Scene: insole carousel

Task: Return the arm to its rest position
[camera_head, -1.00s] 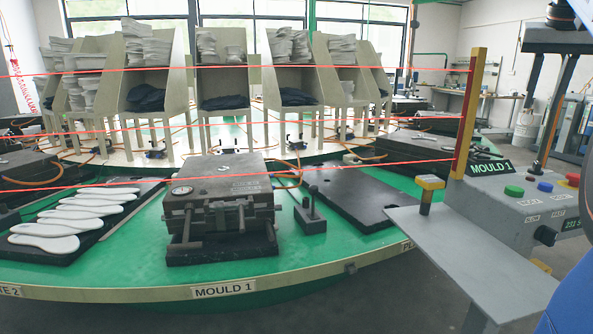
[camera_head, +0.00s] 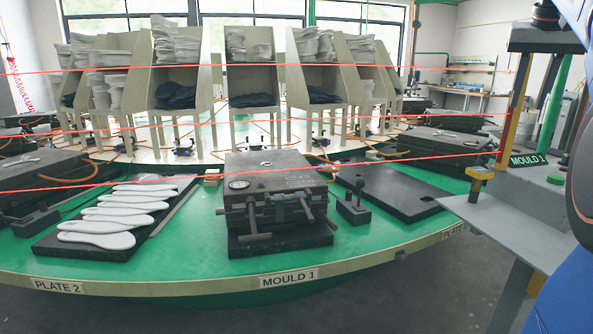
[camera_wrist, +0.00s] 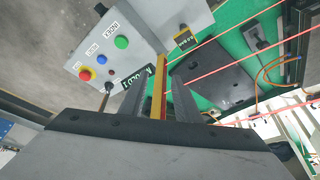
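My gripper (camera_wrist: 158,92) shows in the wrist view with two dark grey fingers apart and nothing held between them. Behind the gap is the yellow and red post of the light barrier, in the background. The grey control panel (camera_wrist: 140,22) with red, blue and green buttons is at the upper left of that view. In the head view my blue arm covers the right edge and hides most of the panel; the gripper itself cannot be made out there.
The green carousel (camera_head: 190,262) carries a closed mould (camera_head: 275,180), a dark plate with several white insoles (camera_head: 96,241) and a bare dark plate (camera_head: 395,196). Red beams cross above it. A grey shelf (camera_head: 520,235) juts out at the right. Grey floor lies in front.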

